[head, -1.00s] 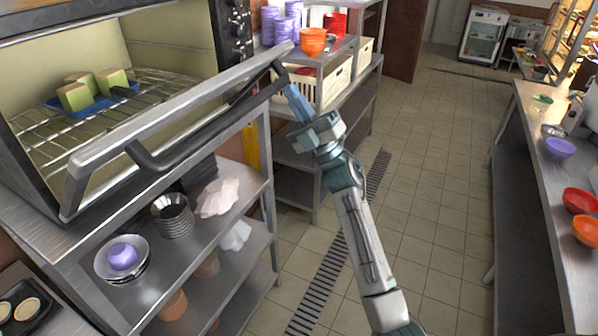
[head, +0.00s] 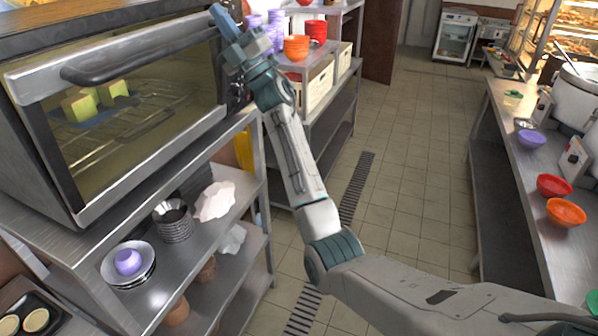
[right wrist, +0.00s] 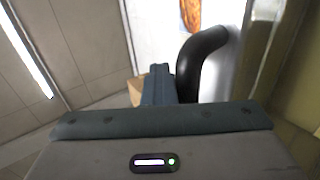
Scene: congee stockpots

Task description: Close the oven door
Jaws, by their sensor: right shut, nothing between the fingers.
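The oven door (head: 140,165) is swung up across the oven's front, with its glass facing me. I cannot tell whether it sits fully flush. Its black handle (head: 135,65) runs along the top of the door; a curved end of it shows in the right wrist view (right wrist: 200,60). My right gripper (head: 224,22) is shut and empty at the door's upper right corner, by the handle's right end. Its fingers (right wrist: 158,85) show beside the handle in the right wrist view; contact is unclear. My left gripper is out of view.
Below, a metal shelf holds bowls (head: 128,262) and dark tins (head: 173,222). Orange bowls (head: 296,47) stand on a rack behind my arm. The tiled aisle (head: 405,200) is clear up to the right counter.

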